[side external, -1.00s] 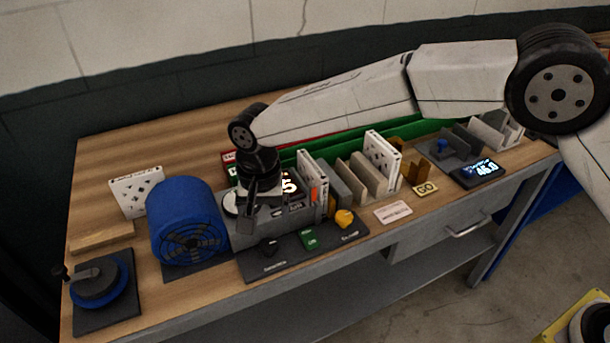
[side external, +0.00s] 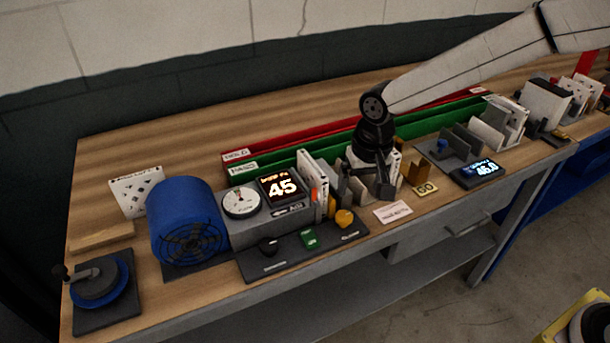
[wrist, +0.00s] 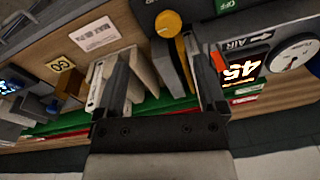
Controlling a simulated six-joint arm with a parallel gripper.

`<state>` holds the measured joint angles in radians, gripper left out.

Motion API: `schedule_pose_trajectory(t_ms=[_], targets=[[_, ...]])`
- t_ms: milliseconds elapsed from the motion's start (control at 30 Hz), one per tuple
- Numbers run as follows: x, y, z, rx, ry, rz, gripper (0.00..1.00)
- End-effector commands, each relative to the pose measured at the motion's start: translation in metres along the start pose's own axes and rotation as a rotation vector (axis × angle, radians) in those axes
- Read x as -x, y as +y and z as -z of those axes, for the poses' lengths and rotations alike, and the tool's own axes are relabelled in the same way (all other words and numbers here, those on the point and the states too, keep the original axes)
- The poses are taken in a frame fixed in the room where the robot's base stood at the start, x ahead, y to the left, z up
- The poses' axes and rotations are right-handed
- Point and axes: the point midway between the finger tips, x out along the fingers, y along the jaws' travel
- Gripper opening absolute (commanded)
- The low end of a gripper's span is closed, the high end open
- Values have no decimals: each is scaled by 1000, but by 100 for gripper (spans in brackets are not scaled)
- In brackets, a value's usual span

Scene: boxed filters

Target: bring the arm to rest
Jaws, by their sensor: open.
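My gripper (side external: 371,187) is above the front part of the bench, over the grey slotted holder (side external: 355,183). In the wrist view its two fingers (wrist: 162,82) are spread wide with nothing held between them. A white boxed filter (side external: 391,161) stands in the holder, partly hidden behind my gripper. Another white filter (side external: 315,180) stands upright in the grey test unit to the left. The test unit's lit display (side external: 281,187) reads 45.
A blue cylindrical blower (side external: 186,222) and a crank dial (side external: 100,283) stand at the left. A control panel with a yellow knob (side external: 345,218) lies in front. Red and green channels (side external: 300,148) run behind. A blue-lit readout (side external: 478,172) is at the right.

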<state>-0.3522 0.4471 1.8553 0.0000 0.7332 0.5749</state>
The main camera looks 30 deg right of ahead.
Motion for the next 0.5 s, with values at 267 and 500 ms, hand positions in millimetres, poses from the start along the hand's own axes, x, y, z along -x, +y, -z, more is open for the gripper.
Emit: schedule_pose_trajectory(t_ms=[267,500], targets=[[7,85,-28,82,54,6,90],[8,145,-68,158,100,-4,90]])
